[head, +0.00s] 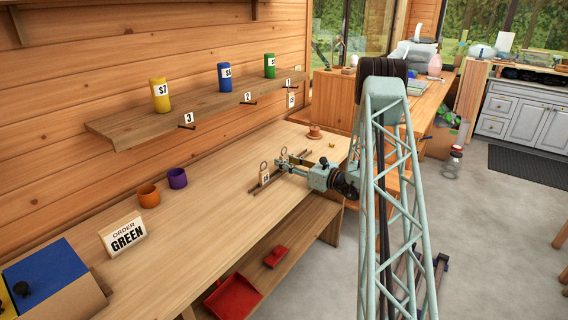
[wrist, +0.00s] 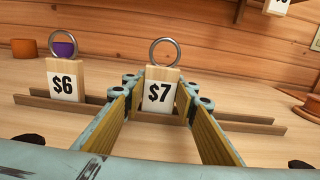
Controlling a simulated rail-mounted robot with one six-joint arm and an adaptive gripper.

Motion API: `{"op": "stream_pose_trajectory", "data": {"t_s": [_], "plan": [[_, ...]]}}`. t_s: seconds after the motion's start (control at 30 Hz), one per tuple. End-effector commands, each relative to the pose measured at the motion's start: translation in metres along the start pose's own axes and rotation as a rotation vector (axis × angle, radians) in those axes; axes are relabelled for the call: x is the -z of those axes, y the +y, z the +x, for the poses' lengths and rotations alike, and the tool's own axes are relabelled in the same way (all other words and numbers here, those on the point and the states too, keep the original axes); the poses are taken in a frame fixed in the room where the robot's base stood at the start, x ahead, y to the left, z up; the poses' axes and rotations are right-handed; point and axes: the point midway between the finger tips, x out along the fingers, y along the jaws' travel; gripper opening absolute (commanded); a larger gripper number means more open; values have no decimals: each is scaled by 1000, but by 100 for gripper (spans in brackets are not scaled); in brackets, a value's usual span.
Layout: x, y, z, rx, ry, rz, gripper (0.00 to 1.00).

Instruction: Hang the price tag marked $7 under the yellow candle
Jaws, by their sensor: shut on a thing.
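The yellow candle (head: 160,95), labelled $7, stands at the near left end of the wall shelf, above the peg (head: 187,127) by number 3. The $7 price tag (wrist: 160,88) is a wooden block with a white face and a metal ring on top. It stands upright in a slotted wooden rack (wrist: 240,122) on the table. My gripper (wrist: 162,104) is shut on the $7 tag, one finger on each side. In the head view my gripper (head: 288,164) is low over the rack.
The $6 tag (wrist: 63,82) stands in the rack left of my gripper. Blue (head: 225,77) and green (head: 270,66) candles share the shelf. A tag (head: 291,99) hangs under the green one.

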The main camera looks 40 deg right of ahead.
Motion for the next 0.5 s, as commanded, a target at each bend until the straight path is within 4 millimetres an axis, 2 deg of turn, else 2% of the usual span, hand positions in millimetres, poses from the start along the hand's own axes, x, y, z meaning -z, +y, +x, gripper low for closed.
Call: {"op": "stream_pose_trajectory", "data": {"t_s": [0.33, 0.5], "plan": [[-32, 0, 0, 0, 0, -2, 19], [-31, 14, -18, 0, 1, 2, 19]]}}
